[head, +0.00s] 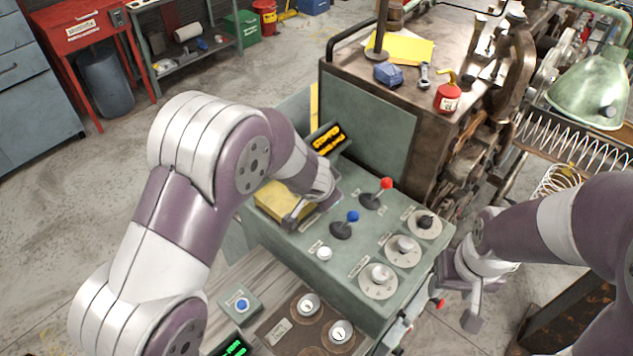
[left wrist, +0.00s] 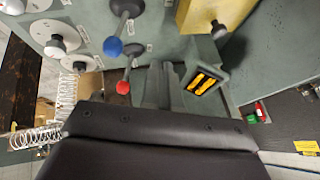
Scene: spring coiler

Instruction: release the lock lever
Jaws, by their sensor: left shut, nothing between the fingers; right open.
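Two levers stand on the green console (head: 300,262): one with a red knob (head: 386,183) and one with a blue knob (head: 352,216). Their labels are too small to read, so I cannot tell which is the lock lever. Both knobs show in the left wrist view, red (left wrist: 123,87) and blue (left wrist: 113,46). My left gripper (head: 293,219) is shut and empty above the console, by the yellow box (head: 268,203); its fingers (left wrist: 160,82) point over the console beside the levers, apart from them. My right gripper (head: 460,297) is open beside the console's right side, near a red-tipped handle (head: 438,303).
Round dials (head: 379,280) and a white button (head: 324,254) sit on the console. A lit display (head: 326,139) stands at its back. The brown machine cabinet (head: 365,125) rises behind. A coil spring (head: 560,145) lies at the right.

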